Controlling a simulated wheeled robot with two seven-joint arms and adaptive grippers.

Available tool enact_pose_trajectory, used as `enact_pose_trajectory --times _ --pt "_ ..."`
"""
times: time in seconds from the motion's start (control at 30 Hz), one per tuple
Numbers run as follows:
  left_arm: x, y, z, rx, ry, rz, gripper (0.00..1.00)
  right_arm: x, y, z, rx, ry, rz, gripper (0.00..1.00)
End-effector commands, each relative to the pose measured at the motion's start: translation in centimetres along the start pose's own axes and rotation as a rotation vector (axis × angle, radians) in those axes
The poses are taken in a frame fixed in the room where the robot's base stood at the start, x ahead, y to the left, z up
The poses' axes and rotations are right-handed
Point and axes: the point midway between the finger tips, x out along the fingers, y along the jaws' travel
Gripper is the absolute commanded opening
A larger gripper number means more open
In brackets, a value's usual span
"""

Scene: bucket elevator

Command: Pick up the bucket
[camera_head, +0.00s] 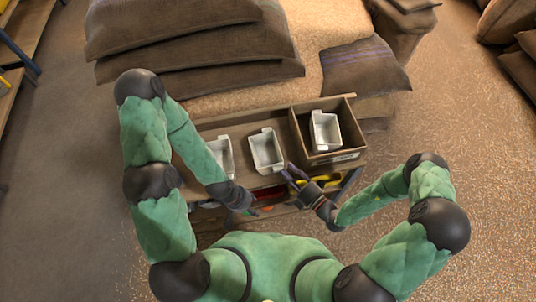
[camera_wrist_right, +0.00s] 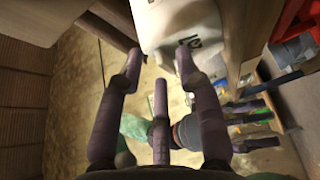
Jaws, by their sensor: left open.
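A white bucket (camera_head: 266,150) stands on the bench in the middle of the row. A second white bucket (camera_head: 325,131) sits inside the wooden box on the right. A third (camera_head: 220,156) is at the left, partly hidden by my left arm. My right gripper (camera_head: 293,176) is at the bench's front edge, just right of and in front of the middle bucket. In the right wrist view its fingers (camera_wrist_right: 158,62) are spread, with a white bucket (camera_wrist_right: 190,22) close to the fingertips and nothing clasped. My left gripper (camera_head: 251,207) is open and empty, low in front of the bench.
The wooden box (camera_head: 345,157) stands on the right end of the bench. Filled sacks (camera_head: 200,75) and a heap of grain (camera_head: 330,45) lie behind. Colored items (camera_head: 310,182) sit on a shelf below the bench top. Open floor lies to the right.

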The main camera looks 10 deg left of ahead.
Motion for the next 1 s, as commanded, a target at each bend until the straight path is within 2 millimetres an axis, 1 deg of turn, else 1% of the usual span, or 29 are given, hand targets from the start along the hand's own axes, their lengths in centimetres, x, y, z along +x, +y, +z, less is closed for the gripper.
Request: enact_pose_trajectory --times 0.03,0.17,0.47,0.5,0.6,1.0 --pt "0.22 -0.08 -0.01 0.000 0.000 0.000 0.51 0.54 -0.07 -0.07 -0.002 0.004 0.001 0.35" --pt "0.36 -0.13 -0.01 0.000 0.000 0.000 0.51 1.25 -0.01 -0.04 -0.001 0.002 0.000 0.35" --pt "0.35 -0.12 -0.01 0.000 0.000 0.000 0.51 1.42 0.05 0.03 -0.001 -0.001 0.000 0.35" --pt "0.35 -0.12 -0.01 0.000 0.000 0.000 0.51 1.42 0.05 0.02 -0.001 -0.001 0.000 0.24" --pt "0.35 -0.12 -0.01 0.000 0.000 0.000 0.51 1.41 0.03 0.04 -0.001 -0.001 0.000 0.00" --pt "0.34 -0.12 -0.01 0.000 0.000 0.000 0.51 1.38 -0.16 0.14 -0.001 -0.004 -0.007 0.00"
